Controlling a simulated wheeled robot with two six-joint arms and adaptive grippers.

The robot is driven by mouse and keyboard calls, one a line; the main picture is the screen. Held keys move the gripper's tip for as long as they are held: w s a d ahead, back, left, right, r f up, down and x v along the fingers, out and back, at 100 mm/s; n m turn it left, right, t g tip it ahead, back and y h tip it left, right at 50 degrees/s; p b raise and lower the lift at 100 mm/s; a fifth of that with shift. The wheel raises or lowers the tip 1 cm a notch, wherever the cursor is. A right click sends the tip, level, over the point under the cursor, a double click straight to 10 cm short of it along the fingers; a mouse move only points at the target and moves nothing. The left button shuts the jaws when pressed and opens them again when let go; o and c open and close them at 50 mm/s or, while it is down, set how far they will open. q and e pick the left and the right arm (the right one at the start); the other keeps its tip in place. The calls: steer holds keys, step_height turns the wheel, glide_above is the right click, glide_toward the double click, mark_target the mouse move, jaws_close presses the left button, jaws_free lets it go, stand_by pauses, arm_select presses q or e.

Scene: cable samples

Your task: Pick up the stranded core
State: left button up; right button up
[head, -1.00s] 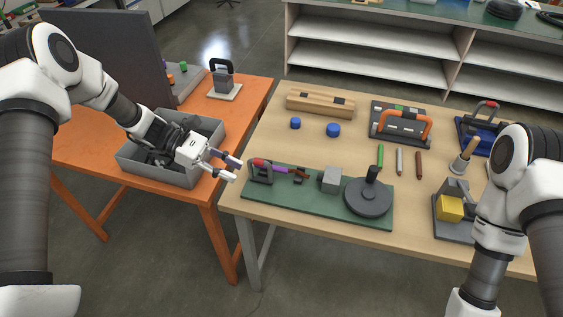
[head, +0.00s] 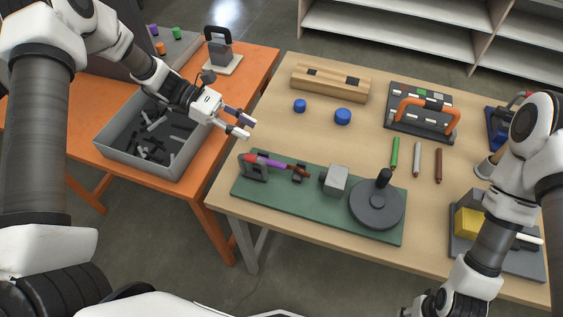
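A red, purple and copper-brown cable piece (head: 270,162) lies across a dark stand at the left end of a green board (head: 320,213). Three slim rods lie on the wooden table: a green one (head: 395,152), a light grey one (head: 417,158) and a red-brown one (head: 438,166). I cannot tell for sure which of these is the stranded core. My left gripper (head: 249,127) is open and empty, above the wooden table's left edge, behind the cable piece and apart from it.
A grey bin (head: 120,146) of dark parts stands on the orange table. The board also bears a grey block (head: 336,180) and a dark round base with a knob (head: 377,205). Blue caps (head: 343,116), a wooden block and an orange-handled fixture (head: 425,108) stand behind.

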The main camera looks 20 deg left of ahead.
arm_select(q)
step_height(320, 180, down, 2)
steer(key=s+b, duration=0.2)
steer(key=b, duration=0.5)
glide_toward(275, 162)
steer(key=shift+d+f, duration=0.4)
steer(key=shift+d, duration=0.1)
steer(key=shift+s+d, duration=0.15)
steer(key=shift+d, duration=0.1)
steer(key=p+x, duration=0.2)
steer(key=x, duration=0.4)
steer(key=shift+d+p, duration=0.25)
steer(key=shift+p, duration=0.1)
steer(key=shift+d+f, duration=0.2)
steer(key=shift+d, duration=0.2)
jaws_close()
arm_select(e)
steer(key=f, duration=0.5)
steer(key=shift+s, duration=0.3)
